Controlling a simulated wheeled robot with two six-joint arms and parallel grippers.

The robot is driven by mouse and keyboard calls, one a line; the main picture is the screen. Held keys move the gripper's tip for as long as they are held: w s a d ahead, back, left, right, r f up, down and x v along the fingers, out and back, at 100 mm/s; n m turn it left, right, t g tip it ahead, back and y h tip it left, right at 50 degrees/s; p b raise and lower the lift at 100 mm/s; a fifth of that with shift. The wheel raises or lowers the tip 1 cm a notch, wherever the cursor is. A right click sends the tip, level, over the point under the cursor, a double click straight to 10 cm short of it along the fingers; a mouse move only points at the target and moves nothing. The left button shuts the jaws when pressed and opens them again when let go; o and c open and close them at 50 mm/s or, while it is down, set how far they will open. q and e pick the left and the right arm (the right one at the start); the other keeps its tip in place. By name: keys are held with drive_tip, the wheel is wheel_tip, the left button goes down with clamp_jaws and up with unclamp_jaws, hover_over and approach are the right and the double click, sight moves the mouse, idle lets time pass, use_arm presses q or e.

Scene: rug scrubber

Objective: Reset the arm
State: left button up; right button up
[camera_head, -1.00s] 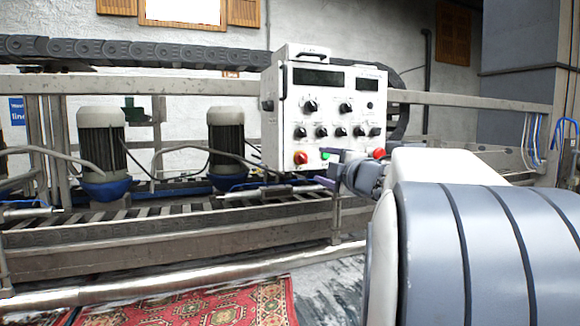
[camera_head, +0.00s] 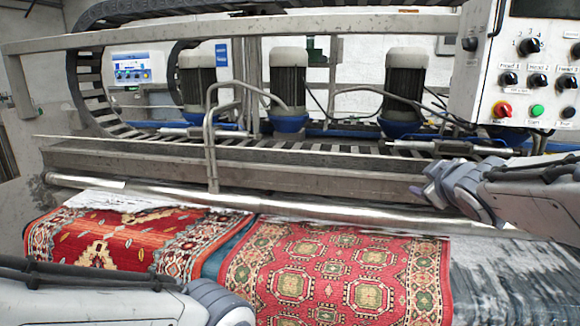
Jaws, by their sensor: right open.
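My right arm comes in from the right edge, and its gripper (camera_head: 428,185) is open and empty. It hangs in front of the machine's lower beam, left of and below the control box (camera_head: 520,75). The gripper is apart from the box's knobs and buttons. My left arm (camera_head: 110,305) crosses the bottom left corner in front of the rugs, and its gripper is out of view.
The rug scrubber's metal frame (camera_head: 300,178) spans the view, with several motors (camera_head: 292,82) behind. A shiny roller (camera_head: 290,207) runs above two red patterned rugs (camera_head: 330,275). A small white panel (camera_head: 135,70) is at the back left.

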drive_tip(key=s+a+f+g+y, duration=0.2)
drive_tip(key=s+a+f+g, duration=0.2)
drive_tip(key=s+a+f, duration=0.35)
drive_tip(key=s+a+f+g+y, duration=0.2)
drive_tip(key=s+a+f+g, duration=0.15)
drive_tip(key=a+f, duration=0.55)
drive_tip(key=s+a+f+g, duration=0.2)
drive_tip(key=s, duration=0.4)
drive_tip(key=s+a+f+g, duration=0.2)
drive_tip(key=s+a, duration=0.1)
drive_tip(key=s, duration=0.4)
drive_tip(key=s+a+f+g, duration=0.2)
drive_tip(key=s, duration=0.4)
drive_tip(key=shift+s+a+f, duration=0.3)
drive_tip(key=shift+s+a, duration=0.05)
drive_tip(key=shift+s, duration=0.05)
drive_tip(key=shift+w, duration=0.1)
